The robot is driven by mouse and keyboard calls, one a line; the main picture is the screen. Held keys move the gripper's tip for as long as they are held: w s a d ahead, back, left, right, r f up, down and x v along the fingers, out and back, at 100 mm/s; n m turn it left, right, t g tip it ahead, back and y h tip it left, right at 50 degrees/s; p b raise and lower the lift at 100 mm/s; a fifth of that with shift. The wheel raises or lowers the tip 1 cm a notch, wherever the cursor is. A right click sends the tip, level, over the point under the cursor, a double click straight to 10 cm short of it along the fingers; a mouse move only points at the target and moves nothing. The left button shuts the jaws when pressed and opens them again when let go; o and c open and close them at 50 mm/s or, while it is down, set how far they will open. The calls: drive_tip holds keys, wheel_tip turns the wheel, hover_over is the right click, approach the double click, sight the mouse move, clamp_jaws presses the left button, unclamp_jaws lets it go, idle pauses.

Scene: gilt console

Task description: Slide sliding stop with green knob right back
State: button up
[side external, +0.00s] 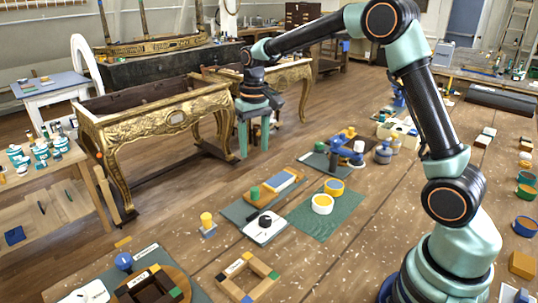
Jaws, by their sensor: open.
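A small green knob (254,192) stands upright at the near left end of a wooden slide board (264,197) with a blue panel (284,181) at its far right part. The sliding stop under the knob is too small to make out clearly. The board lies on a dark green-grey mat (236,211). My gripper (254,151) points down, with its two teal fingers apart and nothing seen between them. In the picture it is above the knob, apart from it. Its true height and distance from the knob cannot be told from this one view.
A white plate with a black knob (265,222) lies just in front of the board. A yellow-topped peg (207,222) stands left. A gilt console (160,118) is behind left.

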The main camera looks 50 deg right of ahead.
sight(255, 189)
drive_tip(key=f, duration=1.3)
drive_tip(key=shift+w+d+f, duration=0.15)
drive_tip(key=shift+w+f, duration=0.05)
drive_tip(key=shift+w, duration=0.15)
clamp_jaws()
idle(1.0)
